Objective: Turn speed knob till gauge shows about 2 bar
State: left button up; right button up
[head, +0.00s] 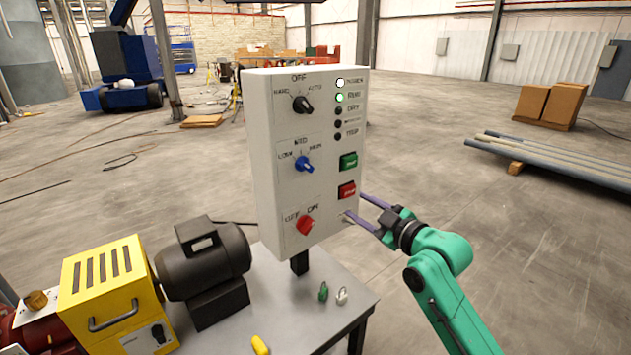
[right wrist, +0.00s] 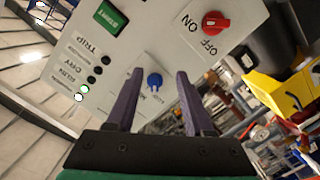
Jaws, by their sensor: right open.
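The blue knob, marked LOW, MID and HIGH, (head: 304,163) is on the white control panel (head: 270,190). Its exact setting is too small to read. My right gripper (head: 353,206) is open and empty by the panel's lower right edge, apart from the blue knob. In the right wrist view the blue knob (right wrist: 155,81) appears between the spread purple fingers (right wrist: 160,73), beyond their tips. My left gripper is not in view.
The panel also has a black HAND-OFF-AUTO knob (head: 302,104), a red OFF-ON switch (head: 306,226), a green button (head: 348,161) and a red button (head: 346,190). The white and green lamps (head: 339,97) glow. A motor (head: 205,260) stands left of the panel on the table (head: 290,325).

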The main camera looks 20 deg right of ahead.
jog(key=s+a+r+n+y, duration=0.2)
jog(key=a+r, duration=0.2)
jog(key=r, duration=0.2)
jog(key=p, duration=0.3)
send_near(309, 168)
jog(key=p+x, duration=0.2)
jog(key=x, duration=0.6)
jog(key=shift+w+a+r+p, duration=0.1)
jog(key=shift+w+a+p, duration=0.05)
jog(key=shift+p, duration=0.15)
jog(key=shift+w, duration=0.2)
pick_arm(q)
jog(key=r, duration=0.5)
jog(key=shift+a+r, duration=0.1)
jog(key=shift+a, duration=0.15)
pick_arm(e)
grip_shut()
